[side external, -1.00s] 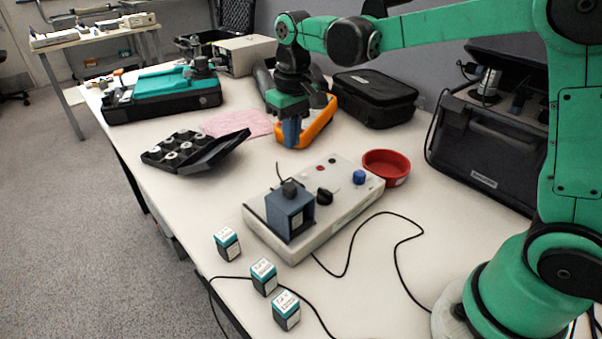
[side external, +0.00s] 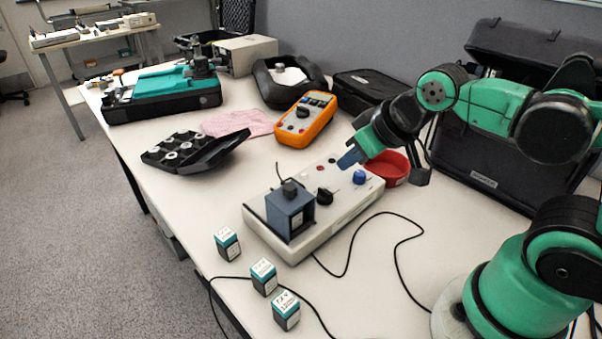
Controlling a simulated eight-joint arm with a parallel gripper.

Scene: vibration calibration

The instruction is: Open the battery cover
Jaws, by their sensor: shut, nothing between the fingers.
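A light grey control box (side external: 322,222) lies on the white table, with a black knob (side external: 324,197), a blue knob (side external: 360,177) and small red buttons on top. A dark blue-grey block (side external: 290,212) with a black top stands on its left end. I cannot tell which part is the battery cover. Three small teal, white and black battery-like blocks stand at the front left: one (side external: 228,243), a second (side external: 264,277) and a third (side external: 286,310). My gripper (side external: 348,160) has blue fingers, shut and empty, at the box's back right part, near the blue knob; contact is unclear.
A red bowl (side external: 397,170) sits behind my gripper. An orange multimeter (side external: 306,120), a pink cloth (side external: 236,123) and an open black case of round parts (side external: 190,150) lie farther back. A black cable (side external: 352,245) runs across the table's front right.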

